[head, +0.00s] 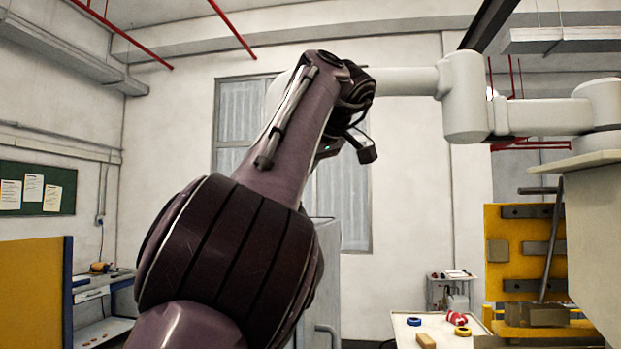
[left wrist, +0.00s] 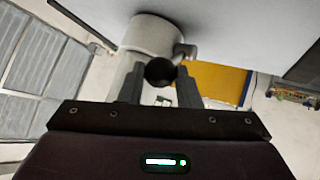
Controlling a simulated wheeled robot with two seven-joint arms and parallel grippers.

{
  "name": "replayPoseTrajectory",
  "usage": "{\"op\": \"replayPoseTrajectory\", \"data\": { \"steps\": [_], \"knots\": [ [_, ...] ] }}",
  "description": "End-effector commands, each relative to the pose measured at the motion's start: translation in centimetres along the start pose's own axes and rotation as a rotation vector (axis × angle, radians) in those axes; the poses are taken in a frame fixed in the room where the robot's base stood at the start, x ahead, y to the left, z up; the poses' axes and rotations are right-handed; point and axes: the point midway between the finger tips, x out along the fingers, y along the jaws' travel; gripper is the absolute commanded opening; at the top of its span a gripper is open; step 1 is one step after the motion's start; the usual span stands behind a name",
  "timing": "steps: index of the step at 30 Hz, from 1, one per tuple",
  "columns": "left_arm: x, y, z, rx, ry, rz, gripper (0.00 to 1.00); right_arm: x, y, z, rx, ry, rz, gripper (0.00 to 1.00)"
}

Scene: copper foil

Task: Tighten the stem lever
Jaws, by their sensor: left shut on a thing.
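My left gripper (left wrist: 160,82) shows in the left wrist view, with its two dark fingers shut on a dark round knob (left wrist: 160,72). The knob sits against a pale grey cylinder (left wrist: 153,35) that has a small stub on its right side. I cannot tell for sure whether this knob is the end of the stem lever. In the head view my large purple left arm fills the middle, and its gripper cannot be made out there. My right gripper is in neither view.
A white jointed arm (head: 462,95) reaches across the upper right of the head view. A yellow fixture (head: 497,268) with a slanted metal rod (head: 551,240) stands at right. A pale table (head: 405,335) holds a blue ring, a red item and a tan block. A yellow panel (head: 32,290) stands at left.

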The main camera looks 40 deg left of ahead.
Motion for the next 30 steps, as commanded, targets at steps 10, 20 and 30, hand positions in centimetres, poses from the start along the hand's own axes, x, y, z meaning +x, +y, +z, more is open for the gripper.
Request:
{"op": "replayPoseTrajectory", "data": {
  "steps": [10,20,30],
  "knots": [
    [0.0,-0.9,-1.0,-0.094,-0.139,0.019,0.00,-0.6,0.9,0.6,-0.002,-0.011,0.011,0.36],
    [0.0,-0.9,-1.1,-0.114,-0.169,0.023,0.00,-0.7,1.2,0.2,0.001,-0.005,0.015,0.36],
    [0.1,-1.0,-1.0,-0.113,-0.169,0.021,0.38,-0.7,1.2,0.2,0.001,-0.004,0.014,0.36]
  ]
}}
